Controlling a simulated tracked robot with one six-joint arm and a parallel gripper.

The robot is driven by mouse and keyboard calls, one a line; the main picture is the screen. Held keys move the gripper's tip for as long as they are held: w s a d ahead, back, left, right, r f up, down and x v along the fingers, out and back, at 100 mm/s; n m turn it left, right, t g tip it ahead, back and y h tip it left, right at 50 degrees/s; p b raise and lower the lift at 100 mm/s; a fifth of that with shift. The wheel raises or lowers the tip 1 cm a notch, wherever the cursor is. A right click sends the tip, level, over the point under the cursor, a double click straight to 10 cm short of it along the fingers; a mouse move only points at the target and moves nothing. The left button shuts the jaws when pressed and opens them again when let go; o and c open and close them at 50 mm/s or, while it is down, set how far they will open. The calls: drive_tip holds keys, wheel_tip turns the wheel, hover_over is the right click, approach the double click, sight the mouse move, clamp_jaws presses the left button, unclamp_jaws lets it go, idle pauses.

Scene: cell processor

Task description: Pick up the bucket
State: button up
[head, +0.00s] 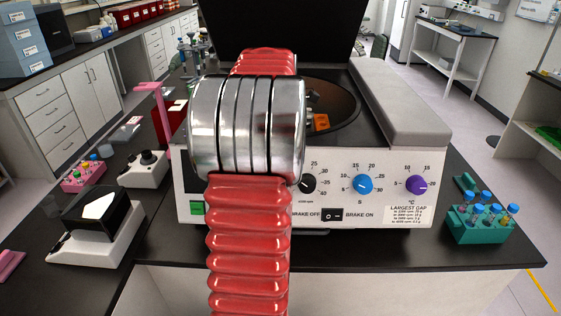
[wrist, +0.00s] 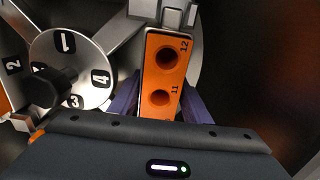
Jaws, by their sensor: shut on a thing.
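The orange bucket (wrist: 176,77), with two round holes marked 11 and 12, fills the middle of the wrist view. My gripper (wrist: 159,102) is shut on it, with a purple finger along each side. The bucket is beside the silver rotor (wrist: 110,58), whose hub carries the numbers 1 to 4. I cannot tell if the bucket still touches the rotor. In the head view the centrifuge (head: 400,207) stands open, and an orange piece (head: 321,122) shows in its bowl. I cannot tell which bucket that is. My arm hides the gripper there.
The raised dark lid (head: 290,25) stands behind the bowl. A teal tube rack (head: 478,228) is right of the centrifuge. A pink rack (head: 84,178), a small white device (head: 143,170) and a white-based instrument (head: 90,243) stand left. Another orange piece (wrist: 5,105) shows at the wrist view's left edge.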

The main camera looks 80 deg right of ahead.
drive_tip(key=shift+r, duration=0.15)
wheel_tip(320, 180, up, 18)
drive_tip(key=s+a, duration=0.1)
drive_tip(key=a, duration=0.5)
drive_tip(key=s+a, duration=0.1)
drive_tip(key=a, duration=0.4)
drive_tip(key=s+a, duration=0.2)
drive_tip(key=a, duration=0.4)
drive_tip(key=shift+a, duration=0.3)
idle(0.7)
drive_tip(key=o, duration=0.6)
clamp_jaws()
